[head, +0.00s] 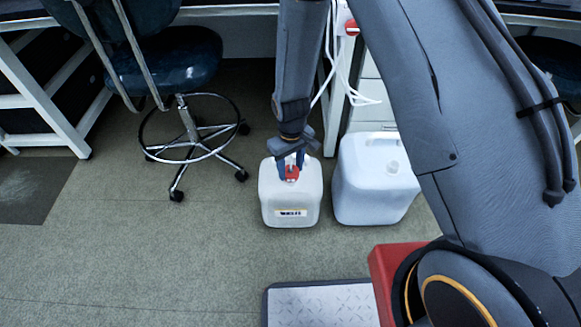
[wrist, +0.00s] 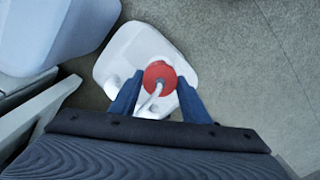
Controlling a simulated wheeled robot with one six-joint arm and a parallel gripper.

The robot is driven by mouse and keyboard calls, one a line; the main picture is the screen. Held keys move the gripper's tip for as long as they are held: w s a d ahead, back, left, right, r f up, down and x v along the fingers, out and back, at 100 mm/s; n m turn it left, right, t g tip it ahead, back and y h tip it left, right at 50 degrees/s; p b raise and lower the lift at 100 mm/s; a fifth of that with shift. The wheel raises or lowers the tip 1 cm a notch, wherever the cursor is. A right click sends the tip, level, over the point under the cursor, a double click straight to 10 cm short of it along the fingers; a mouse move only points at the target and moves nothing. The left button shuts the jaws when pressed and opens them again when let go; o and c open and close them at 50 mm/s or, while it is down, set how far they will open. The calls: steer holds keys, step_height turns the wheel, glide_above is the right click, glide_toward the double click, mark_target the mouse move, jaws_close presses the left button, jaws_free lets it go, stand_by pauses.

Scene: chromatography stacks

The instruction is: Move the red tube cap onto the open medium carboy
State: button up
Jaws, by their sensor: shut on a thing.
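My gripper (head: 291,174) points down and is shut on the red tube cap (head: 292,171). The cap is at the top of a white, labelled carboy (head: 290,207) on the floor. In the wrist view the round red cap (wrist: 160,72) sits between my two blue fingers (wrist: 157,92), over the carboy's top (wrist: 125,62). A pale tube (wrist: 150,103) runs from the cap toward my wrist. I cannot tell whether the cap is seated or just above the neck. A larger bluish-white carboy (head: 372,190) stands close to the right, with a pale neck or cap; which carboy is medium is unclear.
A wheeled dark chair (head: 178,62) stands at left near a white bench frame (head: 45,95). White drawers (head: 370,105) and loose white cables (head: 345,85) are behind the carboys.

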steer(key=shift+f, duration=0.25)
steer(key=shift+f+b, duration=0.3)
steer(key=shift+f, duration=0.4)
steer(key=shift+f, duration=0.2)
steer(key=shift+f, duration=0.3)
steer(key=o, duration=1.6)
steer(key=shift+c, duration=0.2)
steer(key=shift+r, duration=0.1)
